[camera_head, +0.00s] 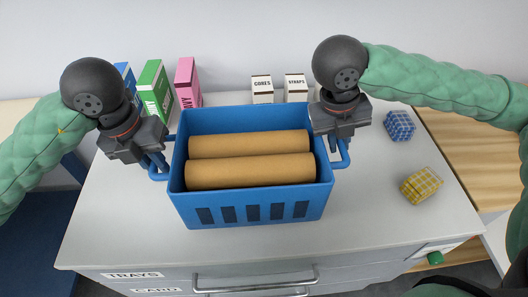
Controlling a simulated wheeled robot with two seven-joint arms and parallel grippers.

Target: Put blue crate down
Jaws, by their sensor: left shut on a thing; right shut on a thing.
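The blue crate (250,205) is an open box with slots in its front wall and a handle on each side. It holds two brown cardboard rolls (250,171) lying side by side. My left gripper (156,163) is shut on the crate's left handle. My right gripper (341,150) is shut on its right handle. The crate is over the middle of the white worktop; I cannot tell whether its bottom touches the surface.
On the worktop (130,225), blue, green (154,90) and pink (187,82) boxes stand at the back left. Small white boxes (295,87) stand behind the crate. A blue checked bundle (400,125) and a yellow checked bundle (421,186) lie at the right. The front left is clear.

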